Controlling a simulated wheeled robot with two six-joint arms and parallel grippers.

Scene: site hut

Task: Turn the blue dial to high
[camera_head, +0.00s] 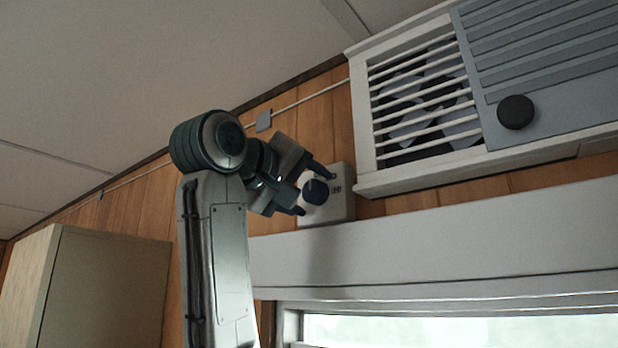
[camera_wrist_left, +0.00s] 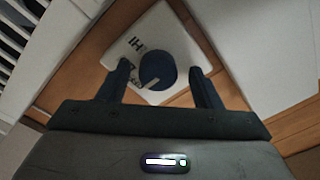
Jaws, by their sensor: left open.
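In the left wrist view the dial (camera_wrist_left: 156,68) shows a white mark pointing down and left, towards the lowest label. The letters HI are at the plate's (camera_wrist_left: 178,36) upper left; the other labels are partly hidden or too small to read. My left gripper (camera_head: 316,191) is open, with one finger on each side of the dial. In the left wrist view both fingers (camera_wrist_left: 162,84) appear apart from it. My right gripper is not in view.
A white slatted vent (camera_head: 361,125) with a grey sliding cover (camera_head: 560,70) and dark knob (camera_head: 516,112) is at upper right. A pale beam (camera_head: 450,240) and window (camera_head: 470,328) lie below. A beige cabinet (camera_head: 110,290) stands at left. A cable (camera_head: 315,95) runs along the wall.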

